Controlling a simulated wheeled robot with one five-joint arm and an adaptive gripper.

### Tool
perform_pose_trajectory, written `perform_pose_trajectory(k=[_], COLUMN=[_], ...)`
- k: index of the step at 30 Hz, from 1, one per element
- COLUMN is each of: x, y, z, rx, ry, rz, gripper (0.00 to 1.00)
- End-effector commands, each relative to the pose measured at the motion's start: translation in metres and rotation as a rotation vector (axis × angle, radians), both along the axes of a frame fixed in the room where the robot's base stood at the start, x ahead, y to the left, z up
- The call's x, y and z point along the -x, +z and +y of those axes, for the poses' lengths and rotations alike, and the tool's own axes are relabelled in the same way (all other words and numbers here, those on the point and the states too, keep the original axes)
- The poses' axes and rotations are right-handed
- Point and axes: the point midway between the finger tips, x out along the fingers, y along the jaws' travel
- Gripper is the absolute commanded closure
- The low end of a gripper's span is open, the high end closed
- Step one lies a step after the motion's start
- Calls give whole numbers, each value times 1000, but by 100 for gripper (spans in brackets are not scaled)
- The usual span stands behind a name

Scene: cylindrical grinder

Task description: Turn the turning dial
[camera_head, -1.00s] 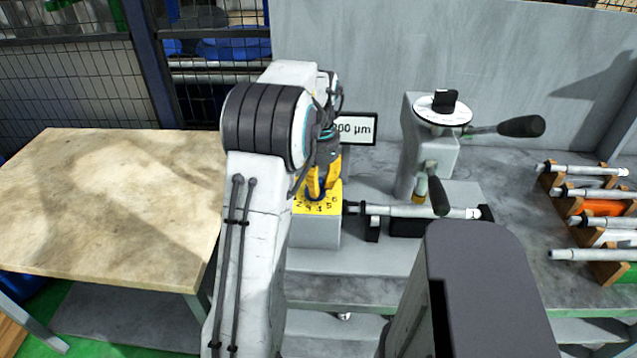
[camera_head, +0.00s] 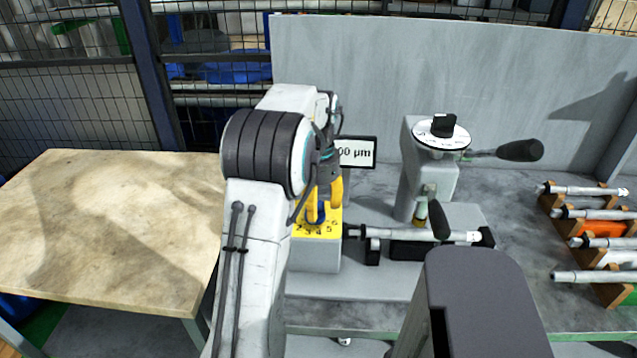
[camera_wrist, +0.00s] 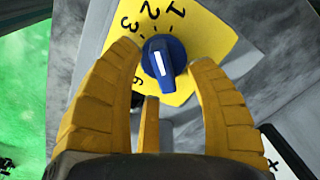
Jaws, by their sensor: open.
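The turning dial is a blue knob (camera_wrist: 163,62) with a white mark, on a yellow plate (camera_wrist: 212,45) with black numbers. My gripper (camera_wrist: 164,56) is open. Its yellow fingers stand on the left and right of the knob with visible gaps, and another finger shows below it. In the head view my gripper (camera_head: 324,204) is over the yellow plate (camera_head: 322,229) on its grey block, and the knob (camera_head: 317,218) is partly hidden by the fingers.
A display reading in µm (camera_head: 356,152) stands behind the dial. To the right are a shaft (camera_head: 400,233), a black lever (camera_head: 438,220) and a round white dial with a black knob (camera_head: 442,130). A rack with several shafts (camera_head: 600,222) is far right. A bare wooden table (camera_head: 110,230) is left.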

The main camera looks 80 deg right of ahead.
Motion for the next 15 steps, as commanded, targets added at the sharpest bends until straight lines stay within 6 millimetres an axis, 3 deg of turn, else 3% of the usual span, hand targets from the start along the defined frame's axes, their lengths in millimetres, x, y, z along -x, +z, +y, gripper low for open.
perform_pose_trajectory(k=[15], x=[0], y=[83], z=[-1], rx=[4], ry=[0], rz=[0], gripper=[50])
